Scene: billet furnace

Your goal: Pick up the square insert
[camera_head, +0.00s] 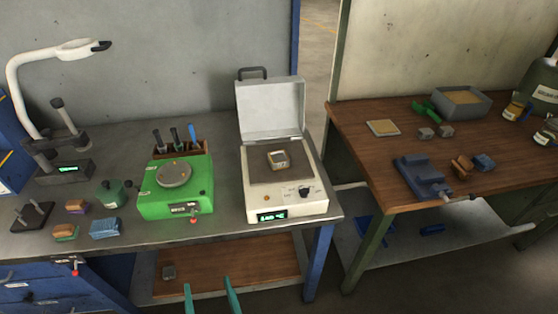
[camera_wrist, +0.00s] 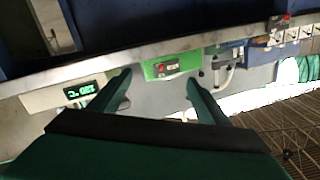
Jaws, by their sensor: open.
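A small square metal piece with a lighter middle, which looks like the square insert (camera_head: 279,159), lies on the dark plate of the white lidded heater (camera_head: 260,208) in the head view. The lid stands open. In the wrist view the heater's lit display (camera_wrist: 80,92) shows at the left, but the insert is not visible there. My gripper (camera_head: 210,284) is at the bottom of the head view, in front of the bench and apart from the insert. Its two green fingers are spread and empty in the wrist view (camera_wrist: 157,84).
A green machine (camera_head: 175,199) with a round plate stands left of the heater, with a tool rack (camera_head: 181,150) behind. Brushes, a small green pot (camera_head: 112,194) and a lamp (camera_head: 45,70) are further left. A wooden table (camera_head: 390,155) with a blue vise (camera_head: 423,178) stands right.

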